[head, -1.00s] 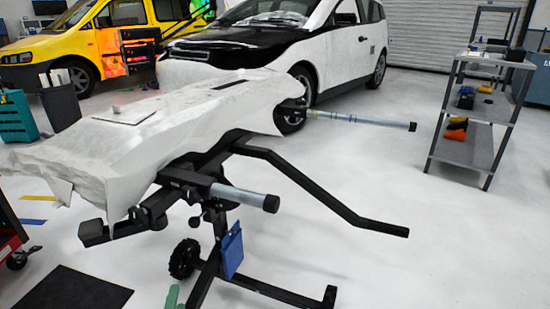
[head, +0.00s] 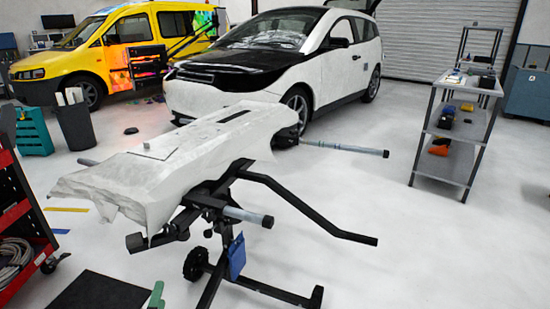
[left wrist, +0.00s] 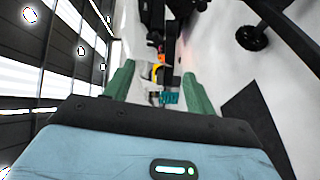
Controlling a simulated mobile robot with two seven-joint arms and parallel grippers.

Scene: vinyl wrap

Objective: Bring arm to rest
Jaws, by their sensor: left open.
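In the head view, only a green finger of my left gripper (head: 156,295) shows, at the bottom edge beside the black mat. In the left wrist view, the two green fingers of the left gripper (left wrist: 159,82) stand wide apart with nothing between them that they touch. My left gripper is open and empty, clear of the wrapped panel (head: 190,143), which lies on a black stand (head: 200,197). The rest of the left arm is out of the head view. My right gripper is not in view.
A red tool cart (head: 20,230) stands at left, near the black mat (head: 98,291). A grey shelf (head: 453,140) stands at right. A white and black car (head: 290,60) and a yellow van (head: 100,50) are behind. The floor at right front is clear.

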